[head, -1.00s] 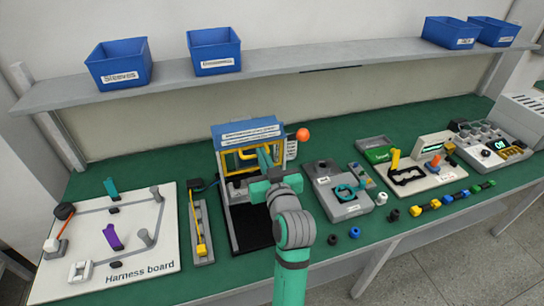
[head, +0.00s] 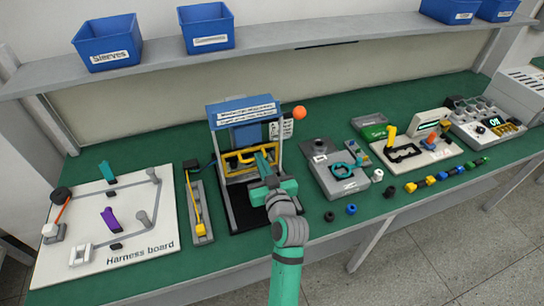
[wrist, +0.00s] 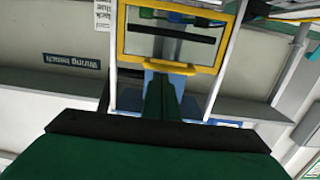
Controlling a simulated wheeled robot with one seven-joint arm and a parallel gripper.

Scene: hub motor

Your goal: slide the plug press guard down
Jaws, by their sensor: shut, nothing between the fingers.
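The plug press (head: 243,115) stands at the middle of the bench, with a blue labelled top. Its guard (head: 232,160) is a yellow-rimmed frame, low in the press below a dark blue-grey panel. The guard's clear pane and yellow bar (wrist: 190,69) also show in the wrist view, which looks upside down. My gripper (head: 262,157) is shut and empty, with its fingertips at the guard's yellow bar. In the wrist view the closed green fingers (wrist: 163,88) end right by that bar; whether they touch it I cannot tell. My arm hides part of the press base.
An orange ball (head: 299,113) sticks out at the press's upper right. The harness board (head: 140,250) and a narrow tray with a yellow piece (head: 199,215) lie left. A grey fixture (head: 340,178) stands right. The shelf (head: 350,45) with blue bins runs above.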

